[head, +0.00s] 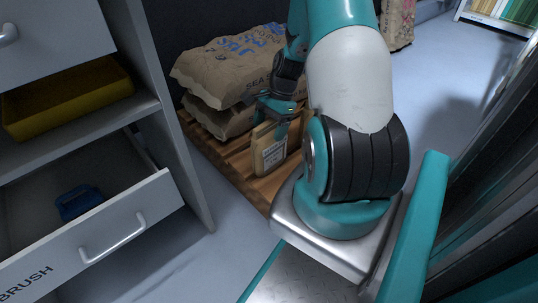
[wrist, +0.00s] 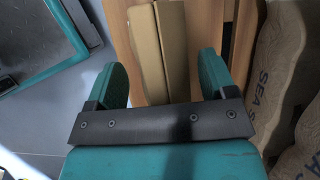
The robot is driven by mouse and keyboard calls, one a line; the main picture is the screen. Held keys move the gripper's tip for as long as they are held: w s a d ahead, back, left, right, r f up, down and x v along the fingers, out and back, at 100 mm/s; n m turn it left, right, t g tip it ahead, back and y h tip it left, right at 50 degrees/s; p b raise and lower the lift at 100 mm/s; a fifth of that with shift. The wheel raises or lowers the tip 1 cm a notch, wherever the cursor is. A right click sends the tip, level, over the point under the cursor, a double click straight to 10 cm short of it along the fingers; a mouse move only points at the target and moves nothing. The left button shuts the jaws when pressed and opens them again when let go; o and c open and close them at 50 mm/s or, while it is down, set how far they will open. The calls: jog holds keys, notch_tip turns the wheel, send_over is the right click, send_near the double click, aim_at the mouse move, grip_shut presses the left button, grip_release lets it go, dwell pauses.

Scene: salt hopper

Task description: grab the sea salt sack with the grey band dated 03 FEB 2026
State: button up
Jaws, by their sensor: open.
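Two brown paper sacks lie stacked on a wooden pallet (head: 238,170) in the head view. The upper sack (head: 215,72) has blue marks on top and partly readable "SEA" print; the lower sack (head: 215,120) is mostly covered. No grey band or date is readable. In the wrist view sacks printed "SEA S" (wrist: 272,65) lie to the right of my gripper (wrist: 161,62). My gripper (head: 277,110) is open, beside the sacks' front right end. A tan upright piece with a pale label (head: 270,150) is below it, and shows between the fingers in the wrist view (wrist: 150,50).
A grey cabinet stands at left with an open drawer (head: 100,235) holding a blue item (head: 80,202), and a yellow tray (head: 65,97) above. Another printed sack (head: 398,22) stands at the back. Floor (head: 455,85) is clear at right.

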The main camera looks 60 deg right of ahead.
jog(key=shift+a+f, duration=0.1)
jog(key=shift+f, duration=0.05)
jog(key=shift+c, duration=0.2)
grip_shut()
